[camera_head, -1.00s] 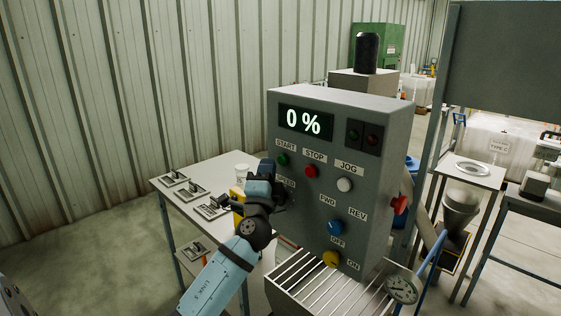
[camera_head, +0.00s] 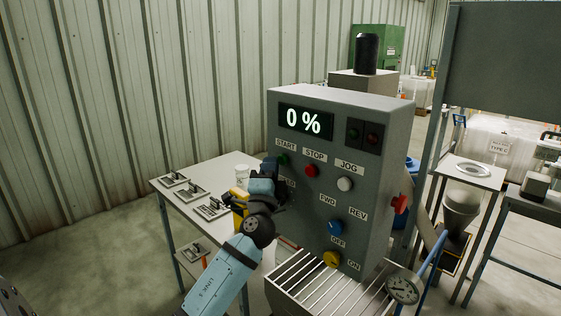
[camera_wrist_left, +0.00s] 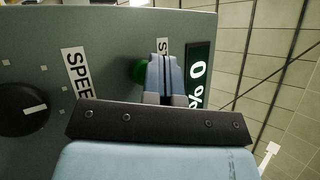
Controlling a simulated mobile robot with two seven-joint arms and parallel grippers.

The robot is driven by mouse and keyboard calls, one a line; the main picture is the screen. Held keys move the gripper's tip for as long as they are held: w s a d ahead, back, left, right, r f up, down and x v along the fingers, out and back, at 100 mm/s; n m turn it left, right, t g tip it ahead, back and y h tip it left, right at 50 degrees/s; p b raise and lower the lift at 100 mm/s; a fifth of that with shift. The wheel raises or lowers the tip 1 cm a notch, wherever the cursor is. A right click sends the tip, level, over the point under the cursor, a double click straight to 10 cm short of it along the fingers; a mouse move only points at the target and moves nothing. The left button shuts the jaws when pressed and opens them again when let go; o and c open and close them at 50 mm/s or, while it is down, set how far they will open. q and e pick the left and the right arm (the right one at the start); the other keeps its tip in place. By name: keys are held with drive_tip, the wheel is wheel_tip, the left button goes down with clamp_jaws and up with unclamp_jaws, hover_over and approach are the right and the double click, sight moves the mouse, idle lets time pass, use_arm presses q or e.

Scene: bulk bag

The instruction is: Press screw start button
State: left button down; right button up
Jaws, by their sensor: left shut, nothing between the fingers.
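A grey control box (camera_head: 345,110) stands at the centre of the head view, its display reading 0 %. The green start button (camera_head: 283,160) sits under the START label at the box's upper left. My left gripper (camera_head: 275,165) is shut and empty, with its tips right by the start button. In the left wrist view, the gripper's fingers (camera_wrist_left: 164,75) are closed together and partly cover the green button (camera_wrist_left: 140,71). I cannot tell whether the tips touch it. My right gripper is not in view.
Beside the start button are a red stop button (camera_head: 311,171) and a white jog button (camera_head: 345,184). A red emergency knob (camera_head: 400,204) sticks out at the right side. A grated hopper (camera_head: 310,285) lies below.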

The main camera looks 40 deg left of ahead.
use_arm(q)
drive_tip(key=shift+w, duration=0.45)
idle(0.3)
drive_tip(key=shift+s, duration=0.95)
drive_tip(key=shift+s, duration=0.1)
drive_tip(key=s, duration=0.4)
drive_tip(key=shift+s+a, duration=0.25)
drive_tip(key=shift+s, duration=0.15)
idle(0.6)
